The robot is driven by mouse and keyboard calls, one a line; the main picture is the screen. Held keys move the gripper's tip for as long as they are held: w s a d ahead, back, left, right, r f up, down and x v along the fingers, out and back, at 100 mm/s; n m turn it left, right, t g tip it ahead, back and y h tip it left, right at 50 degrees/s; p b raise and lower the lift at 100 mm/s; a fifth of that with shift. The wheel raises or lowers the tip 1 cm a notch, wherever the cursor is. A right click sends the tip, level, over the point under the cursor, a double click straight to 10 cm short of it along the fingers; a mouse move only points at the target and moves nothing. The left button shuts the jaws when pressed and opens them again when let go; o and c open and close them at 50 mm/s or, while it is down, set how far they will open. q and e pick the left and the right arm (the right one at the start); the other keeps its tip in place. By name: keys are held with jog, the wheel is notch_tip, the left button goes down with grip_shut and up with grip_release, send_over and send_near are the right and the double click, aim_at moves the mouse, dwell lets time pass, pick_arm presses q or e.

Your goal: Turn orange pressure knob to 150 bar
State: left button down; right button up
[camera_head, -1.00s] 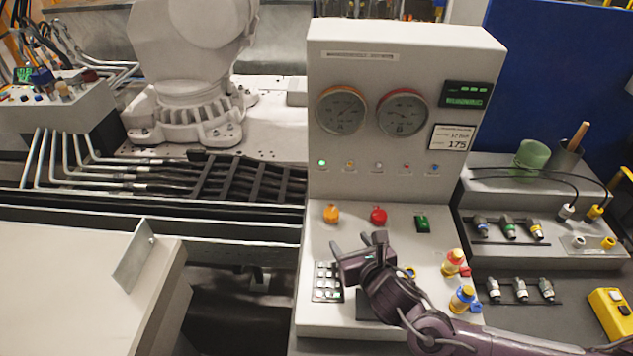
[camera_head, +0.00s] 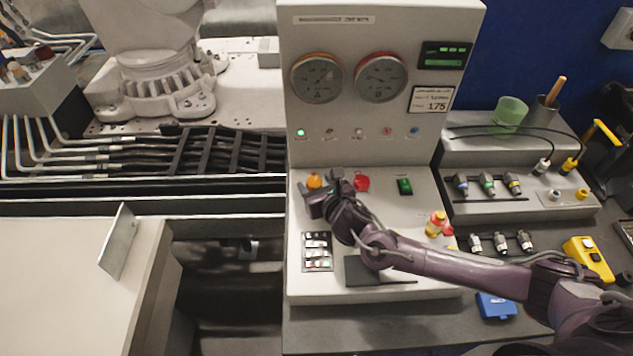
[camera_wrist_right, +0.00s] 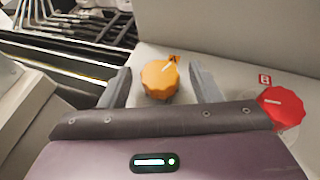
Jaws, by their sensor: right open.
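The orange pressure knob (camera_head: 314,181) sits on the sloped panel below the two gauges, at the panel's left. In the right wrist view the orange knob (camera_wrist_right: 159,79) lies between and just beyond the two fingers, with its white pointer line tilted to the upper right. My right gripper (camera_wrist_right: 164,88) is open around it, with gaps on both sides. In the head view the right gripper (camera_head: 322,192) covers the knob's lower part. The left gauge (camera_head: 317,78) and right gauge (camera_head: 381,77) have needles too small to read. My left gripper is out of view.
A red knob (camera_head: 361,182) stands close to the right of the orange one, and also shows in the wrist view (camera_wrist_right: 281,105). A keypad (camera_head: 317,251) lies below the gripper. A sign reads 175 (camera_head: 437,106).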

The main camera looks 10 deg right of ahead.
jog(key=shift+c, duration=1)
jog(key=c, duration=0.8)
jog(key=shift+w+d+f+n+y+b, duration=0.15)
jog(key=shift+n+y+b, duration=0.15)
jog(key=shift+n+y, duration=0.2)
jog(key=shift+d+r+n+y+b, duration=0.15)
jog(key=shift+n+y+b, duration=0.1)
jog(key=shift+n+y, duration=0.2)
jog(key=shift+f+n+g+y+b, duration=0.15)
jog(key=shift+n+g+y+b, duration=0.35)
jog(key=shift+n+y+b, duration=0.4)
jog(key=shift+y, duration=0.35)
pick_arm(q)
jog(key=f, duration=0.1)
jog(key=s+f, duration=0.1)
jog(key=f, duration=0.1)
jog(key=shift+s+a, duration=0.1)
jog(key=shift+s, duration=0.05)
pick_arm(e)
jog(key=shift+g, duration=0.3)
jog(key=o, duration=1)
